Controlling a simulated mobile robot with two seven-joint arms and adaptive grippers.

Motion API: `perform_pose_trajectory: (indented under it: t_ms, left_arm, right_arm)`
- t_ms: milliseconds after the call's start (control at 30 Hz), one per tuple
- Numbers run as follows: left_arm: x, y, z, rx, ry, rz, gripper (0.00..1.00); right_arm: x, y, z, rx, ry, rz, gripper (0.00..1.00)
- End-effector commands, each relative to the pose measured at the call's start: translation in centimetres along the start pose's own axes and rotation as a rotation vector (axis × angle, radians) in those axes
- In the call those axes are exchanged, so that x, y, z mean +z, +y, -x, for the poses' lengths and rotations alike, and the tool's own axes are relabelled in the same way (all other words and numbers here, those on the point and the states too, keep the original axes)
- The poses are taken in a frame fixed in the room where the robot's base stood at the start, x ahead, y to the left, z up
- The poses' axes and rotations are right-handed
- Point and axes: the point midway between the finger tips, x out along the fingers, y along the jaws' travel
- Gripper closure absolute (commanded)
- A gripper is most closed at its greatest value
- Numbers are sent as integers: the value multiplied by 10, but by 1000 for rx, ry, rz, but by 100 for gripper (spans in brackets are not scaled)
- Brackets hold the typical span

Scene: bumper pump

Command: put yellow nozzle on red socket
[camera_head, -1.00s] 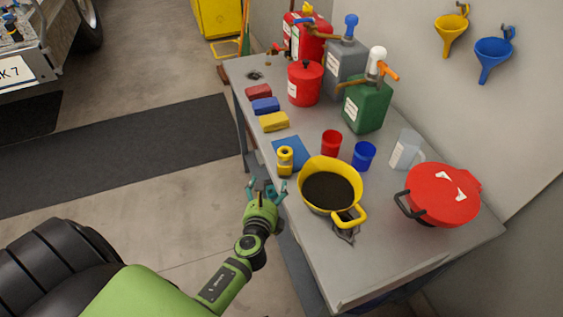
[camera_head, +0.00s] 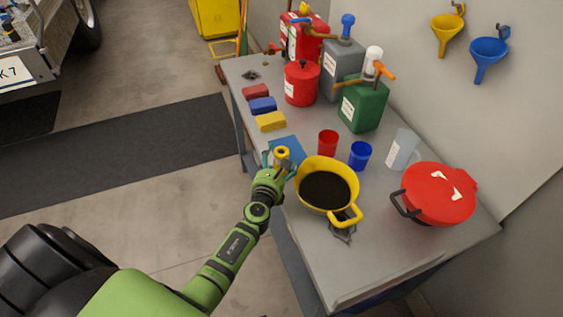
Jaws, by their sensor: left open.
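The yellow nozzle (camera_head: 282,152) stands near the left edge of the bench, by a blue mat. My left gripper (camera_head: 279,162) is open at the nozzle, with teal fingers on either side of it. Its lower part is hidden by the gripper, and I cannot tell whether the fingers touch it. I cannot tell for sure which part is the red socket. My right gripper is not in view.
A yellow pan (camera_head: 316,204) with dark contents stands close right of the gripper. Red (camera_head: 328,143) and blue (camera_head: 360,155) cups, a green canister (camera_head: 363,107) and a red lidded pot (camera_head: 438,193) stand on the bench (camera_head: 380,245). Coloured blocks lie farther back.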

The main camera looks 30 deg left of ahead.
Motion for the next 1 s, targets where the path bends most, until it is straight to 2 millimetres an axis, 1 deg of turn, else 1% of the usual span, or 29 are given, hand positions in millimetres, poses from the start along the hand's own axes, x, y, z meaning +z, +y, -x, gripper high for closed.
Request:
perform_pose_trajectory:
  t_ms: [167,200,267,300,367,533,567,767,867,1000]
  left_arm:
    - [0,0,0,0,1,0,16]
    - [0,0,0,0,0,0,20]
    - [0,0,0,0,0,1,44]
    - [0,0,0,0,0,1,60]
    - [0,0,0,0,0,1,82]
    - [1,0,0,0,-1,2,83]
    - [1,0,0,0,-1,2,89]
    - [1,0,0,-1,0,2,90]
    - [5,0,1,-1,0,3,90]
    - [18,0,2,0,-2,3,90]
  right_arm:
    - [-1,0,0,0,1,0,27]
    - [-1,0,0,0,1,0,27]
    - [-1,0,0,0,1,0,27]
    - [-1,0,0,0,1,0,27]
    - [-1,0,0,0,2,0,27]
    - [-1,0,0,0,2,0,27]
    - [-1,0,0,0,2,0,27]
    - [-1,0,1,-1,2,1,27]
    - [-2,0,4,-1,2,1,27]
    - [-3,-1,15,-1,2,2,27]
